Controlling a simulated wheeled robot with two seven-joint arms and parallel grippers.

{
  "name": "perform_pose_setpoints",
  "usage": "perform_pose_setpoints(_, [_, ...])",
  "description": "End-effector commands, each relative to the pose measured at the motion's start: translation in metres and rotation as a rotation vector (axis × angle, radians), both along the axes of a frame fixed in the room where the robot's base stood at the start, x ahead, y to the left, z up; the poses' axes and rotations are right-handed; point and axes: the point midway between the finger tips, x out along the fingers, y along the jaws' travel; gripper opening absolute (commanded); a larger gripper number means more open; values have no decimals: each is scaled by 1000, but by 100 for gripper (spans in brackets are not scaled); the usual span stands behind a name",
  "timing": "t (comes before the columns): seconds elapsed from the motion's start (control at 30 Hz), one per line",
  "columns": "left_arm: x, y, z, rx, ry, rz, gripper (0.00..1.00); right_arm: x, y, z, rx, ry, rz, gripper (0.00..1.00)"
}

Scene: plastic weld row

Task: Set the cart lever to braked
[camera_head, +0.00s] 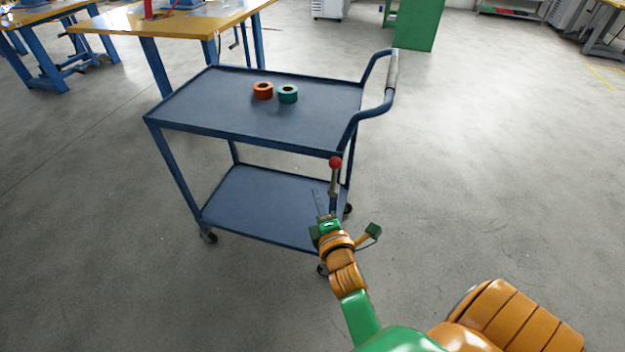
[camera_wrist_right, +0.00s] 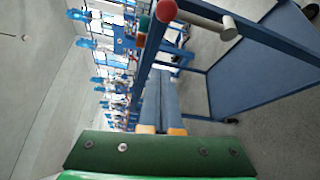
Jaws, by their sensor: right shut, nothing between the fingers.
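The blue cart (camera_head: 230,131) stands in the middle of the head view, with two shelves and a handle at its right. The brake lever, a grey rod with a red knob (camera_head: 335,162), stands near upright at the cart's near right corner. In the wrist view the red knob (camera_wrist_right: 166,11) and the grey rod (camera_wrist_right: 205,22) show at the top. My right gripper (camera_head: 319,205) is shut and empty, just below and left of the knob. In the wrist view its fingers (camera_wrist_right: 160,128) lie below the knob, apart from it. My left gripper is not in view.
An orange tape roll (camera_head: 263,91) and a teal one (camera_head: 288,94) lie on the cart's top shelf. A yellow-topped workbench (camera_head: 190,22) stands behind the cart. A green cabinet (camera_head: 412,25) is at the back. The floor right of the cart is clear.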

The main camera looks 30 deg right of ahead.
Motion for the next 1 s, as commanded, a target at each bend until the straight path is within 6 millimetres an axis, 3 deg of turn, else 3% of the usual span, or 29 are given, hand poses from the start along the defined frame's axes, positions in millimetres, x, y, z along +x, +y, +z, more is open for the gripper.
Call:
perform_pose_setpoints(0.27, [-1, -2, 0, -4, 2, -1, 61, 5, -1, -1, 3, 0, 1, 0])
perform_pose_setpoints(0.73, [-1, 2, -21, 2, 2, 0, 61, 94, -33, -13, 5, -1, 0, 0])
perform_pose_setpoints(0.83, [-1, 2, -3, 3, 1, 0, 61, 84, -47, -2, 1, 5, -1, 0])
perform_pose_setpoints(1.0, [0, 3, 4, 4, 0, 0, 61, 72, -61, -1, 3, 2, 1, 0])
